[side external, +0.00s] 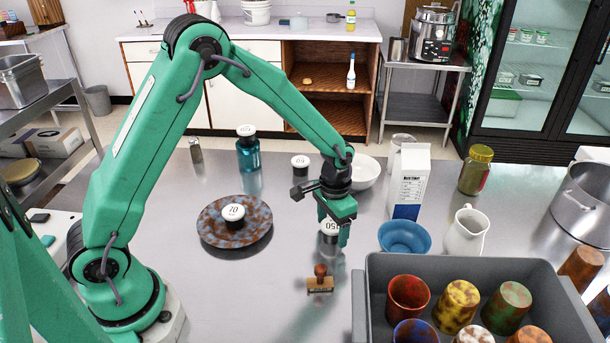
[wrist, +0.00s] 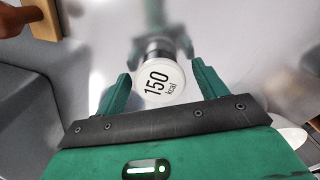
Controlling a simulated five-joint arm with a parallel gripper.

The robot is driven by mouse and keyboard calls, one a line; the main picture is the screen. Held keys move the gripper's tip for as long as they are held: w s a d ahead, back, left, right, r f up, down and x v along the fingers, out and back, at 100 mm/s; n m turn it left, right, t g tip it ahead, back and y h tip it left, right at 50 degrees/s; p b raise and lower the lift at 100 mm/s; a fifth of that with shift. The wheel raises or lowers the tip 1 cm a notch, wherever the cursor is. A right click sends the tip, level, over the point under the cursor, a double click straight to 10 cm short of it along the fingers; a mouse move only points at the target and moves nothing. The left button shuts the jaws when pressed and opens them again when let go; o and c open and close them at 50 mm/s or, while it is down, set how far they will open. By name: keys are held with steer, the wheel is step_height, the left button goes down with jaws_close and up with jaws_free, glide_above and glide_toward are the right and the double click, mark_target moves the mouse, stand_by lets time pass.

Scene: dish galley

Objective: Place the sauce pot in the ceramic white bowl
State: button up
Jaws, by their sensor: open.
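A small dark sauce pot (side external: 329,230) with a white lid stands on the steel counter below my gripper (side external: 336,226), partly hidden by it. In the wrist view, the lid (wrist: 160,82) reads "150 kcal" and shows between my open fingers, with gaps to both sides. A similar lidded pot marked 70 (side external: 233,214) sits on a brown-blue mottled plate (side external: 208,232). Another lidded pot (side external: 300,163) stands farther back. The white bowl (side external: 367,172) is behind my gripper, partly hidden by my wrist; it appears empty.
A wooden stamp (side external: 320,284) lies in front of the pot. A grey bin (side external: 450,265) of mottled cups is at front right. A blue bowl (side external: 404,238), white jug (side external: 465,232) and carton (side external: 410,182) stand right of my gripper. A teal bottle (side external: 248,152) is behind the plate.

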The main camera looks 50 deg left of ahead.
mark_target(330, 225)
step_height(330, 225, up, 12)
stand_by(0.6)
steer(key=shift+r, duration=0.1)
stand_by(0.4)
steer(key=s+a+r+n+t, duration=0.1)
steer(key=s+a+r+t, duration=0.25)
steer(key=s+r, duration=0.65)
steer(key=s+a+r+n+t, duration=0.1)
steer(key=s+a+t, duration=0.1)
steer(key=s, duration=1)
steer(key=shift+a+r, duration=0.15)
steer(key=shift+a, duration=0.3)
